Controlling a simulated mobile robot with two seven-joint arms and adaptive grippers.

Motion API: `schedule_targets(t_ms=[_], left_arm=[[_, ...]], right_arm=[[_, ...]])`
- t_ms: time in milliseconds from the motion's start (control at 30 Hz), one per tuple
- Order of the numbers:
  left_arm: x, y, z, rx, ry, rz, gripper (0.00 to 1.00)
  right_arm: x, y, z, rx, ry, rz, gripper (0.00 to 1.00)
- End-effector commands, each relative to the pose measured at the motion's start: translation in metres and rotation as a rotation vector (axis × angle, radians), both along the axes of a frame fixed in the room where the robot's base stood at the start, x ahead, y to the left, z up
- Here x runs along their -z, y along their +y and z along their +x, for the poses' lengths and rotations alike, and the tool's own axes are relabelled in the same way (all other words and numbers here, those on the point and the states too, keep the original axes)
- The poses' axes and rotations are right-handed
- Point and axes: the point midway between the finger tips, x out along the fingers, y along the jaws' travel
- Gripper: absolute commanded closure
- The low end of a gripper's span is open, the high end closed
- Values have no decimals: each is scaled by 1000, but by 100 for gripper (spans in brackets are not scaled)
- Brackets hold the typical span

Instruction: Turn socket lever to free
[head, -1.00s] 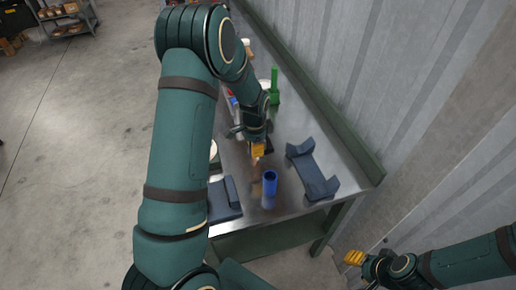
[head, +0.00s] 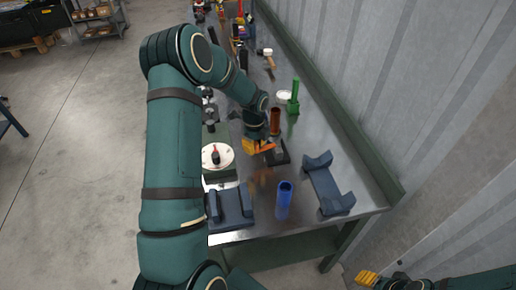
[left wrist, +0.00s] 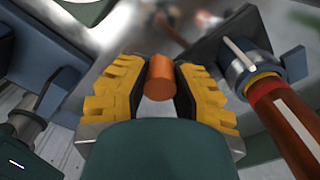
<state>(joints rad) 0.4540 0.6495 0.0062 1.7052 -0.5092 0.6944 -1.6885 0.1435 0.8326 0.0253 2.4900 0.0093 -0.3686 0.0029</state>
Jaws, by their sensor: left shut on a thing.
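My left gripper (head: 260,147) is low over the metal bench, beside a dark socket base (head: 279,155) with a brown tube (head: 275,121) standing at it. In the left wrist view, the yellow fingers of the left gripper (left wrist: 160,85) are shut on a short orange cylinder (left wrist: 160,78), which looks like the lever's grip. A metal collar (left wrist: 243,62) around a red-brown tube (left wrist: 292,125) is just right of the fingers. The lever's link to the socket is hidden. My right gripper (head: 366,278) is at the bottom right, off the bench; its finger gap is unclear.
A blue cylinder (head: 284,201) stands near the bench's front, with a dark blue cradle (head: 328,187) to its right and another blue holder (head: 231,209) to its left. A round white-topped piece (head: 217,157) is left of the gripper. A green post (head: 294,98) stands behind.

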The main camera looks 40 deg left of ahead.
Motion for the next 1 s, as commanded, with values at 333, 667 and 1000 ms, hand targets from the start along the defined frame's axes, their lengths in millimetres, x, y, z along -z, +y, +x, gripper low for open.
schedule_targets(t_ms=[333, 667, 1000], left_arm=[[1, 13, 7, 163, 5, -1, 100], [2, 16, 9, 205, 5, 0, 100], [2, 16, 10, 204, 4, 1, 57]], right_arm=[[-7, 0, 0, 0, 0, 1, 53], [-8, 0, 0, 0, 0, 2, 53], [-8, 0, 0, 0, 0, 2, 53]])
